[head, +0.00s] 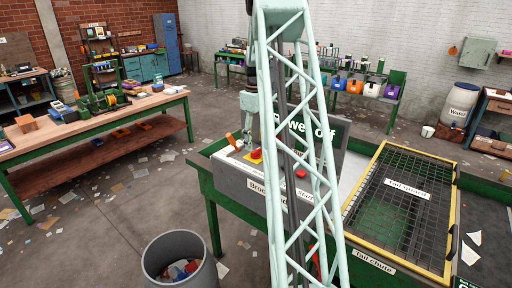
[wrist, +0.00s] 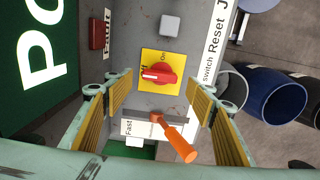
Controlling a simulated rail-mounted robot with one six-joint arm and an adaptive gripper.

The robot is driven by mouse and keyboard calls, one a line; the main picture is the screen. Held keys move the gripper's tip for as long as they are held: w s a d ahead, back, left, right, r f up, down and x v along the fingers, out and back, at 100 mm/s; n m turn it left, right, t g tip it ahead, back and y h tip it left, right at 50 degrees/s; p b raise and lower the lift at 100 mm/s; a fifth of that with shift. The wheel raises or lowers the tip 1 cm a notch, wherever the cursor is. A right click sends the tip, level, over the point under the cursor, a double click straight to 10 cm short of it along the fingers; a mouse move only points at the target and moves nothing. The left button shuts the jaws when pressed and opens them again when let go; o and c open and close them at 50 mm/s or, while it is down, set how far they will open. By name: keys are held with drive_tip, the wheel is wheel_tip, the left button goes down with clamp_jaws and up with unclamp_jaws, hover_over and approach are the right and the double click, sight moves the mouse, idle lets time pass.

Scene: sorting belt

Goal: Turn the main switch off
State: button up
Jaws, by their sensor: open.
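The main switch is a red rotary knob (wrist: 162,75) on a yellow square plate (wrist: 147,57), on the grey control panel. A white mark on the knob points left in the wrist view, and the word "On" stands on the plate above it. In the head view the switch (head: 256,154) shows as red and yellow beside my arm. My gripper (wrist: 160,98) is open, with its ribbed yellow pads wide apart. The knob lies ahead between the fingers, and no contact shows. In the head view my arm partly hides the panel.
An orange-handled lever (wrist: 178,142) sticks up close below the knob, between the fingers. A red Fault block (wrist: 97,35) and a pale square button (wrist: 170,25) are nearby. A large green sign (wrist: 35,60) stands left. The yellow-framed tail guard (head: 400,210) is right of the panel.

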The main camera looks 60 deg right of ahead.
sight(256, 150)
wheel_tip(256, 150, up, 8)
idle(0.5)
idle(0.6)
